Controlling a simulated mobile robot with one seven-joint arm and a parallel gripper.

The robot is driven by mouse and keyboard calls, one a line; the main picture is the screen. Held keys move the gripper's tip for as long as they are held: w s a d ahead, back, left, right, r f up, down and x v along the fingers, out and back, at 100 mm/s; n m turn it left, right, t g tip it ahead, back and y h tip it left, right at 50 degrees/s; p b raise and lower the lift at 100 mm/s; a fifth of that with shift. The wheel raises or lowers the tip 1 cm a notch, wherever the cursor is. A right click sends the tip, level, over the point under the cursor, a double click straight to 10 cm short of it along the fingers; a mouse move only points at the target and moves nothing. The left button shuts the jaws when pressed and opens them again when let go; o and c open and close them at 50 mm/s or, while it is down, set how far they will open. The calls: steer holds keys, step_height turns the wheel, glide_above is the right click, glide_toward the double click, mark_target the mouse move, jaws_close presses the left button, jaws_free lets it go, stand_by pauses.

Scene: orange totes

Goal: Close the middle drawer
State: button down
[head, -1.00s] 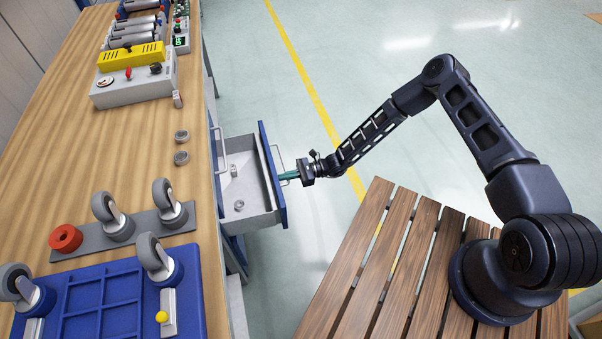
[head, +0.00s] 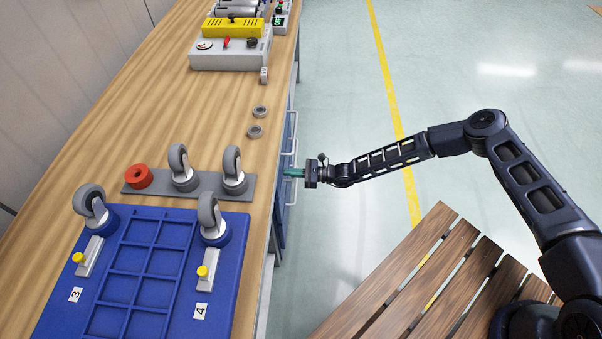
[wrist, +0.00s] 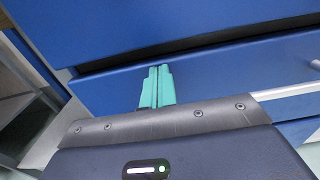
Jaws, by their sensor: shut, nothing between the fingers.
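The middle drawer has a blue front (wrist: 210,75) that fills the centre of the wrist view. In the head view the blue drawer front (head: 281,205) is seen edge-on beside the workbench, and its inside no longer shows. A narrow dark gap runs along its upper edge in the wrist view, so I cannot tell if it is fully flush. My gripper (head: 291,172) is shut and empty, with its green fingertips at the drawer front; they also show in the wrist view (wrist: 157,88). A grey handle (wrist: 300,90) is to the right of the fingers.
The wooden workbench (head: 130,120) carries a blue tray (head: 190,240) with casters and a grey box with a yellow top (head: 232,27). My arm stretches over a slatted wooden platform (head: 420,270).

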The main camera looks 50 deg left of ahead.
steer(key=shift+s+a+r, duration=0.1)
steer(key=shift+s+a, duration=0.15)
steer(key=shift+s, duration=0.05)
steer(key=shift+s+a+r, duration=0.1)
steer(key=v, duration=1.5)
